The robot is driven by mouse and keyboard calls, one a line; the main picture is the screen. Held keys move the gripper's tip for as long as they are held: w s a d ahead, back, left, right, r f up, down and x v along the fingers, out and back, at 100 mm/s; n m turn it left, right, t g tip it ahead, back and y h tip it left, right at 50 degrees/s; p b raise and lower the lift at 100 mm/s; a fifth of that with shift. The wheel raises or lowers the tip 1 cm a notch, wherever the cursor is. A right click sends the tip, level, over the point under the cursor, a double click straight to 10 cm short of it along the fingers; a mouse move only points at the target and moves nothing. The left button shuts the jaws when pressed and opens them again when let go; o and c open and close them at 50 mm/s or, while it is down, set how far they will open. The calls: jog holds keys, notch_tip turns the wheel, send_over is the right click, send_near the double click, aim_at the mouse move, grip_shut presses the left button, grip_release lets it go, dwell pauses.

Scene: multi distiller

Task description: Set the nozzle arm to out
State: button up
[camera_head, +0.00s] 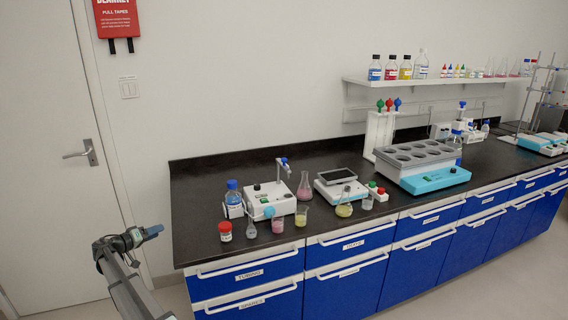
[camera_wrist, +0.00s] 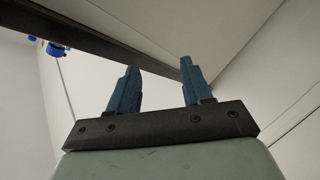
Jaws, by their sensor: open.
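A white dispenser unit (camera_head: 270,200) with a dark knob stands on the left part of the black bench. A thin post with a small arm and blue tip, which looks like the nozzle arm (camera_head: 283,164), rises at its back right. Its exact turn is too small to tell. My gripper (camera_head: 153,231) is left of the bench in front of the door, well apart from the unit. In the wrist view my gripper (camera_wrist: 158,82) shows two blue fingers spread apart with nothing between them.
A blue-capped bottle (camera_head: 233,198) stands left of the unit. A red-capped jar (camera_head: 225,231), flasks and beakers stand in front. A pink conical flask (camera_head: 304,187) and a balance (camera_head: 340,186) are at its right. Bare bench top (camera_head: 205,180) shows behind and left.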

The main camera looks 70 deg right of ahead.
jog(key=s+d+r+m+g+h, duration=0.1)
jog(key=d+r+m+g, duration=0.25)
jog(key=d+r, duration=0.6)
jog(key=m+g+y, duration=0.7)
jog(key=m+g, duration=0.3)
jog(key=m, duration=0.6)
send_near(284, 158)
jog(key=x, duration=1)
jog(key=shift+a, duration=0.1)
grip_shut()
